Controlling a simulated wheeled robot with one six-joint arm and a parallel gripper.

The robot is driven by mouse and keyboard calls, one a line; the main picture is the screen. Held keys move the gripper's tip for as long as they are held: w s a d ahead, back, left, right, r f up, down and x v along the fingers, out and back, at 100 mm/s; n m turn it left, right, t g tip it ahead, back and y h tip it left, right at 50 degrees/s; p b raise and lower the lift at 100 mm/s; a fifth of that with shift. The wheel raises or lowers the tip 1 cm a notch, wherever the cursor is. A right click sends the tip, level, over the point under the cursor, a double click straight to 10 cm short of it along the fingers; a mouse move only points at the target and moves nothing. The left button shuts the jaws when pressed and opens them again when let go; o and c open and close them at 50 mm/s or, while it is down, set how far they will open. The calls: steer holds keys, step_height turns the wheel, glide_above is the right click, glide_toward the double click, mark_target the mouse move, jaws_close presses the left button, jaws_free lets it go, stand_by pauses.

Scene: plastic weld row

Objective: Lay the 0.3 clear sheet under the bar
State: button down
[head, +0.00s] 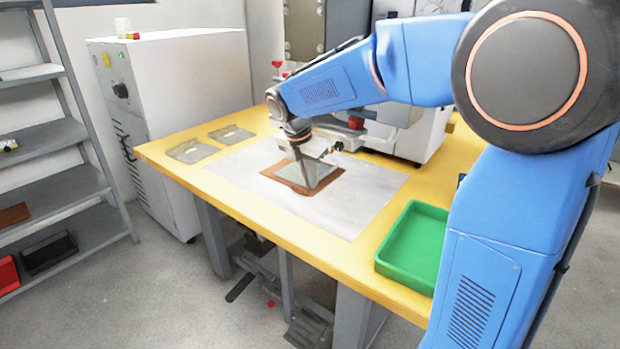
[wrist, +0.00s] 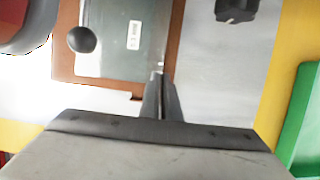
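A clear greyish sheet (wrist: 120,50) with a small white label lies over a brown board (wrist: 68,62) in the wrist view; the label's print is too small to read. In the head view, the sheet (head: 326,178) shows around my gripper (head: 314,186), above the same board. My gripper's fingers (wrist: 160,78) are close together at the sheet's near edge and look shut on it. The bar cannot be made out clearly; the machine's front (head: 372,133) is partly behind my arm.
Two more clear sheets (head: 197,151) (head: 231,133) lie at the left of the yellow table (head: 255,213). A green tray (head: 412,245) sits at its front right. The pale mat (head: 335,218) around the board is mostly bare. A dark round knob (wrist: 81,39) shows over the sheet.

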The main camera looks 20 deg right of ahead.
steer(key=shift+f, duration=0.15)
stand_by(0.7)
steer(key=c, duration=1.9)
jaws_free()
steer(key=shift+r, duration=0.2)
steer(key=shift+r, duration=1.45)
steer(key=shift+s+a+r, duration=0.2)
steer(key=shift+s+a, duration=0.6)
steer(key=shift+a, duration=0.3)
steer(key=shift+s+a+r, duration=0.2)
steer(key=shift+s+a, duration=0.55)
steer(key=shift+a, duration=0.3)
steer(key=shift+s+a+r, duration=0.2)
steer(key=shift+s+a, duration=0.6)
steer(key=shift+a, duration=0.3)
